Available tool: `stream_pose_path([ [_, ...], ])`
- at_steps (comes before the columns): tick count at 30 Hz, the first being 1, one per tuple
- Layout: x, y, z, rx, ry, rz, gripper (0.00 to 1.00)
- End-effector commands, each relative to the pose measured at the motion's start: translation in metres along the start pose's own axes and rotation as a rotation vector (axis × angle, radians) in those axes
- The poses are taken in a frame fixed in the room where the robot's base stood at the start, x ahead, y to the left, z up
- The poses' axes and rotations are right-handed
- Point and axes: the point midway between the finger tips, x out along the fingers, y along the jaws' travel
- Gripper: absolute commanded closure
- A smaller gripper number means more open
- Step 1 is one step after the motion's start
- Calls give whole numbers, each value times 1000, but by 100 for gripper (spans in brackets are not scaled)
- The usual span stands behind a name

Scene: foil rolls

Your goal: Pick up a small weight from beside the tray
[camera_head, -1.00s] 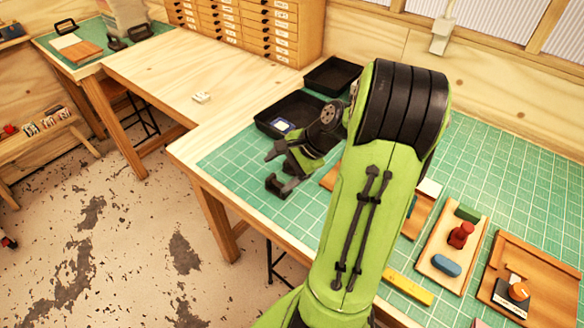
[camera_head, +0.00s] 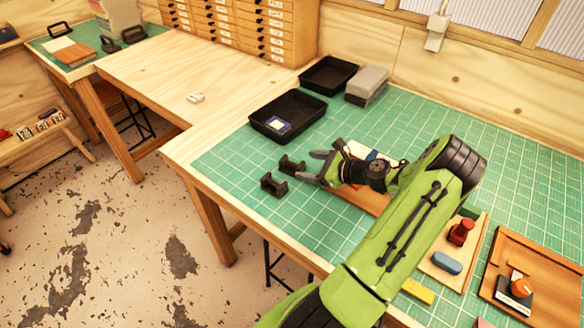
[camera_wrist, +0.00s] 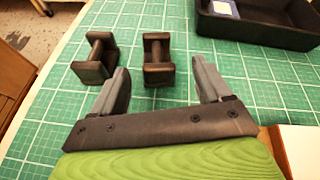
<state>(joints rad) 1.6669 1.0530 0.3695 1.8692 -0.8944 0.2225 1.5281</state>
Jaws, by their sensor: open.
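Two small dark weights, each with two end blocks joined by a narrower bar, sit on the green mat in front of the black tray (camera_head: 262,127). One weight (camera_head: 291,165) is nearer the tray; the other weight (camera_head: 273,184) is nearer the table's front edge. In the wrist view, one weight (camera_wrist: 158,62) lies just beyond the space between my fingers and the other weight (camera_wrist: 94,62) lies to the left, beyond the left finger. My gripper (camera_head: 313,167) is open and empty, low over the mat, pointing at them. The tray's corner (camera_wrist: 262,28) shows at top right.
A second black tray (camera_head: 328,74) and a grey block (camera_head: 367,84) stand behind. A blue and white card (camera_head: 278,125) lies in the near tray. Wooden boards with coloured pieces (camera_head: 455,255) lie to the right. The mat left of the weights is clear.

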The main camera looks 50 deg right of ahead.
Motion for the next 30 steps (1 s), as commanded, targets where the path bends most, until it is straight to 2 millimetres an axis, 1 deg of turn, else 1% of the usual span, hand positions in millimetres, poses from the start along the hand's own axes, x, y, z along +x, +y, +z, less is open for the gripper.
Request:
stream_pose_path([
  [6,40,4,1,-1,-2,3,23],
  [8,47,4,0,0,-1,3,23],
  [11,52,3,0,0,0,0,23],
  [15,52,3,0,0,0,0,23],
  [16,52,3,0,0,0,0,24],
  [30,52,3,0,-1,0,0,96],
])
